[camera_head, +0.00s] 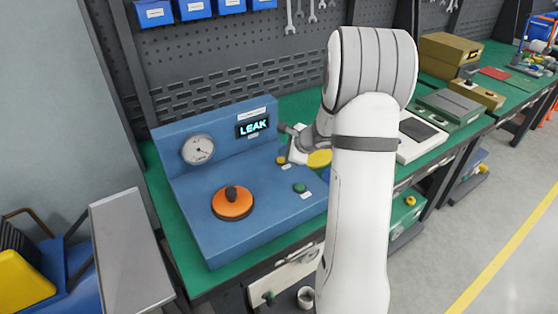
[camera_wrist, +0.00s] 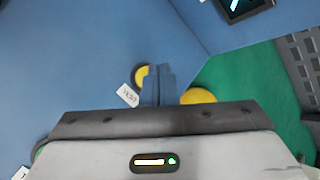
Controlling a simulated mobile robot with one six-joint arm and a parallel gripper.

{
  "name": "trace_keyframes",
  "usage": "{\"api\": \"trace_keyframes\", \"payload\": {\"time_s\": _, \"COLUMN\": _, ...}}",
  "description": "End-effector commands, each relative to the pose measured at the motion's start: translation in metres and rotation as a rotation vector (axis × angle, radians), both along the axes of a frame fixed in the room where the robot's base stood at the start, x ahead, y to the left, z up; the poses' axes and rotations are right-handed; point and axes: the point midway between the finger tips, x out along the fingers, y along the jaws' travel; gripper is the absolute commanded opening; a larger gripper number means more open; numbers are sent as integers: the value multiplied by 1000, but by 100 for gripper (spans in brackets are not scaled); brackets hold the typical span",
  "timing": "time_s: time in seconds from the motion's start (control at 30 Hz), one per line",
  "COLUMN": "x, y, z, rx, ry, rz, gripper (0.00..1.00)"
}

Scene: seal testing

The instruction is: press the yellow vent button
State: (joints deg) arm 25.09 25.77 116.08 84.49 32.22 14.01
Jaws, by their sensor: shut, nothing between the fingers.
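The blue test station (camera_head: 235,225) stands on the green bench, with a small yellow vent button (camera_head: 281,160) on its sloping face, near the foot of the upright panel. In the wrist view the vent button (camera_wrist: 142,76) shows beside its white label (camera_wrist: 128,95), its right part hidden by my fingers. My gripper (camera_wrist: 158,72) is shut and empty. Its blue-grey fingertips overlap the button's right side in the wrist view; I cannot tell whether they touch it. The lit display (camera_head: 253,127) reads LEAK.
An orange disc with a dark knob (camera_head: 232,203) and a dial gauge (camera_head: 198,149) are to the left. A yellow round object (camera_head: 319,158) lies beyond the station, partly behind my arm.

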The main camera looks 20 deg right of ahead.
Motion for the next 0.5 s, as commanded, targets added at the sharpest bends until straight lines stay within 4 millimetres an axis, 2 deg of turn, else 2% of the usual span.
{"api": "trace_keyframes", "payload": {"time_s": 0.17, "x": 0, "y": 0, "z": 10, "rx": 0, "ry": -1, "rz": -1, "gripper": 0}}
{"api": "trace_keyframes", "payload": {"time_s": 0.5, "x": 0, "y": 0, "z": 46, "rx": 1, "ry": -1, "rz": 0, "gripper": 0}}
